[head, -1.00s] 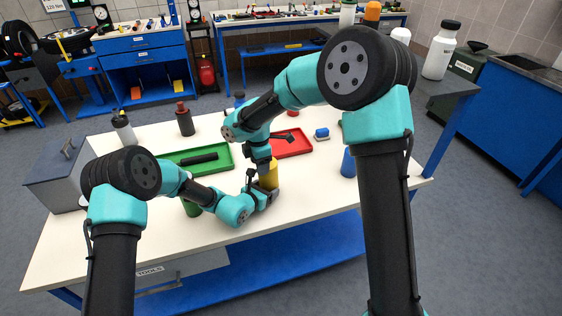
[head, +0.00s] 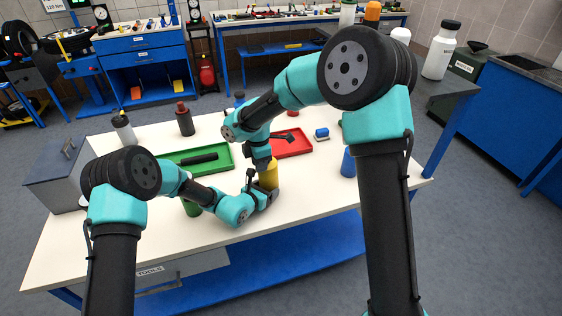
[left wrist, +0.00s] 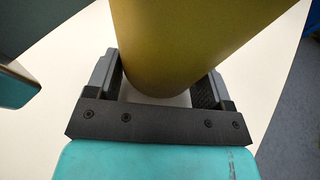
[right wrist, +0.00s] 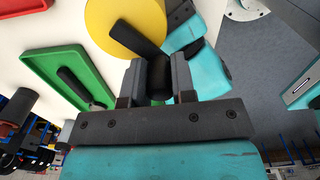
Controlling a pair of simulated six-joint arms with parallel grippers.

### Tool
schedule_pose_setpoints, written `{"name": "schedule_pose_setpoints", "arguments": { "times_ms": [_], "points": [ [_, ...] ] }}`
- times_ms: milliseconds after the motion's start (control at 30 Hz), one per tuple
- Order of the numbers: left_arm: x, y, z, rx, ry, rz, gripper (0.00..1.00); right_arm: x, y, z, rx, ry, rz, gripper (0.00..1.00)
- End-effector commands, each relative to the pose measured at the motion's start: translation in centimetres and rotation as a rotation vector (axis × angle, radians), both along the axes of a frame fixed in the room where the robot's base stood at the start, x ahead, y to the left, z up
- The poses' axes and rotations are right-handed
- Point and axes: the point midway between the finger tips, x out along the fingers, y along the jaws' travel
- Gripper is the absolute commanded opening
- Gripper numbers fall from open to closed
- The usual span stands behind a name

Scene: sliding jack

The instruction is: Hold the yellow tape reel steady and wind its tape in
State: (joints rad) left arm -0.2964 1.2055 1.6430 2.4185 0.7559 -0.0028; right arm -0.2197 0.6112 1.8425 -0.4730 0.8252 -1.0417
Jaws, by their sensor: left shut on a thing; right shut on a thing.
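The yellow tape reel (head: 269,176) stands upright near the front of the white table. My left gripper (head: 264,194) is shut around its lower part; in the left wrist view the yellow cylinder (left wrist: 190,45) fills the space between the fingers. A black crank arm (right wrist: 132,38) lies across the reel's yellow top (right wrist: 110,14) in the right wrist view. My right gripper (right wrist: 158,75) is above the reel, shut on the crank's black knob (right wrist: 160,82). Any tape coming out of the reel cannot be made out.
A green tray (head: 222,163) with a black bar lies behind and left, a red tray (head: 295,143) behind. A green cylinder (head: 191,208) stands beside my left forearm. A blue cylinder (head: 348,163) stands at the right. The table's front right is clear.

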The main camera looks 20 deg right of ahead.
Motion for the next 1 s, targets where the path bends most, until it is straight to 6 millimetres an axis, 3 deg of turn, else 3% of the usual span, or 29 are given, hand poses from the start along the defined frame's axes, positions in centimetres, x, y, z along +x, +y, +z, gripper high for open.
{"name": "schedule_pose_setpoints", "arguments": {
  "times_ms": [267,700,1000],
  "points": [
    [0.0,0.0,0.0,0.000,-0.001,0.000,0.56,-0.1,0.0,0.0,0.000,0.001,0.019,0.15],
    [0.1,0.0,0.2,-0.002,-0.003,0.002,0.56,-1.3,-0.7,-0.5,0.001,0.004,0.341,0.15],
    [0.2,0.0,0.3,-0.003,-0.004,0.003,0.56,-1.4,-0.7,-0.6,0.001,0.006,0.352,0.15]
  ]
}}
